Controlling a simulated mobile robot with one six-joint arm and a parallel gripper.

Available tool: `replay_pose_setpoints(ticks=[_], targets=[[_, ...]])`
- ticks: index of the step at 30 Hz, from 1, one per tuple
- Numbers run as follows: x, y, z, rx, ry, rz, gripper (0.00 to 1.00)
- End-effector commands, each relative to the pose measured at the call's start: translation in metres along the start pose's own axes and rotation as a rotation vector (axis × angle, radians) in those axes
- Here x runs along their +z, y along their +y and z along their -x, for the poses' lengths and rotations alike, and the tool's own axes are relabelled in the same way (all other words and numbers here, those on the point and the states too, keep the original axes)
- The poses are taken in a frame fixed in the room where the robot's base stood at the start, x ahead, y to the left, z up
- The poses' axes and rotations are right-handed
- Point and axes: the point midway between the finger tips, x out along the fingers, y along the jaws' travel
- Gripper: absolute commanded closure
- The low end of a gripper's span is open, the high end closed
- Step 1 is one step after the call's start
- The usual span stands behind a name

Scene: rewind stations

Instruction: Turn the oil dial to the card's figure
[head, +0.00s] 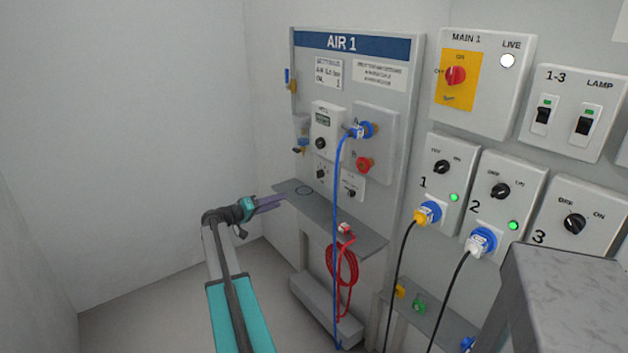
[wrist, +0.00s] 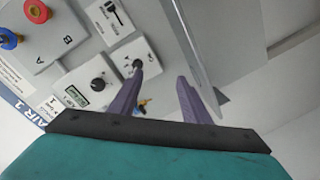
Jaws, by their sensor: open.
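The settings card (head: 328,73) is on the AIR 1 board; it seems to give air 5.0 bar and oil 1, in small print. A small plate with a black knob (head: 321,173) sits below the display box; its label is unreadable, so I cannot tell if it is the oil dial. It also shows in the wrist view (wrist: 137,65), right by the left fingertip. My gripper (head: 284,200) is open and empty, left of the board near shelf height. In the wrist view its purple fingers (wrist: 160,88) are apart, touching nothing that I can make out.
The display box (head: 322,120) has another black dial. A second small plate (head: 351,192) sits lower right. A blue hose (head: 337,230) hangs from port A, crossing the grey shelf (head: 325,215). A red coiled hose (head: 342,268) hangs below. Room left of the board is free.

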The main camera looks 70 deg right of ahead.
Motion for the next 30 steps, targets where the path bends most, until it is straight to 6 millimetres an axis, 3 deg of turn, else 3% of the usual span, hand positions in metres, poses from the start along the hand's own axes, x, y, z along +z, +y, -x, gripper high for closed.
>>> replay_pose_setpoints(ticks=[1,3,7,20,30], targets=[[-0.012,0.014,-0.015,0.034,0.007,-0.021,0.57],[-0.022,0.029,-0.027,0.068,0.019,-0.041,0.57],[-0.03,0.043,-0.037,0.099,0.03,-0.058,0.57],[-0.03,0.045,-0.04,0.1,0.03,-0.058,0.57],[-0.031,0.048,-0.069,0.101,0.028,-0.058,0.57]])
